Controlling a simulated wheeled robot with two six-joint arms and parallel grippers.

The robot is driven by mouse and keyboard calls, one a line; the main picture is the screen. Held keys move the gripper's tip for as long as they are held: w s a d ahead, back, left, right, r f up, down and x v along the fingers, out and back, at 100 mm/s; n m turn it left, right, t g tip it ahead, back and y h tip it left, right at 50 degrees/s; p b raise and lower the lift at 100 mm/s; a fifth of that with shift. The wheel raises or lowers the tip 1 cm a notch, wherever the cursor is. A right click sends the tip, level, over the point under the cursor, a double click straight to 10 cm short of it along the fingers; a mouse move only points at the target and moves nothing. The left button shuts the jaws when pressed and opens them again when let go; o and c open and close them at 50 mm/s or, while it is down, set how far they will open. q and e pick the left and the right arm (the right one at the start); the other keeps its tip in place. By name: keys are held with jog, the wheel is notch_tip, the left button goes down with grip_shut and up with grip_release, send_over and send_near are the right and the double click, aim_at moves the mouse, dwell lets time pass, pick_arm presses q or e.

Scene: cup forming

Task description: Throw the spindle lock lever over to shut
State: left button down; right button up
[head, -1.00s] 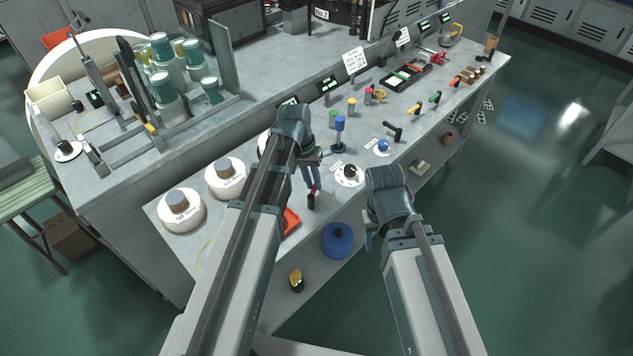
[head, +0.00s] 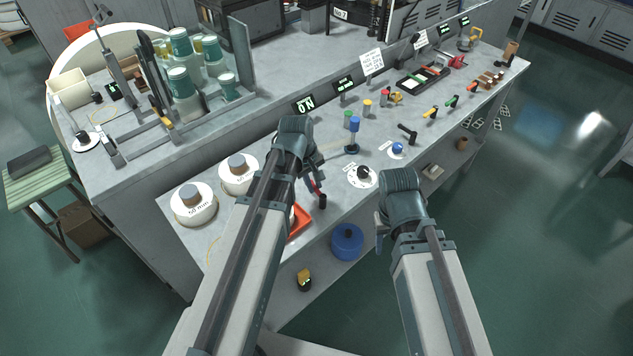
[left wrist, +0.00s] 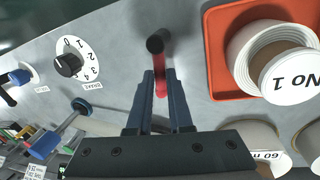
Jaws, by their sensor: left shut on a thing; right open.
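My left gripper (head: 315,182) is shut on this red lever. My right gripper (head: 380,226) is open and empty, off the front edge of the bench.
A numbered dial (left wrist: 68,65), a blue-knobbed upright handle (head: 353,126) and the orange tray (left wrist: 218,70) with a labelled roll (left wrist: 292,78) are near the left gripper. Small levers line the bench to the right. A display (head: 305,105) behind reads ON.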

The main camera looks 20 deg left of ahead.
pick_arm(q)
jog(key=shift+s+a+n, duration=0.15)
jog(key=shift+s+n, duration=0.15)
jog(key=shift+n, duration=0.6)
jog(key=c, duration=0.8)
grip_release()
jog(key=shift+c, duration=0.2)
notch_tip(320, 180, up, 14)
jog(key=s+a+p, duration=0.1)
jog(key=s+p, duration=0.1)
jog(key=p, duration=1.1)
jog(key=shift+s+a+f+p, duration=0.15)
jog(key=shift+a+f+p, duration=0.1)
jog(key=shift+p, duration=0.05)
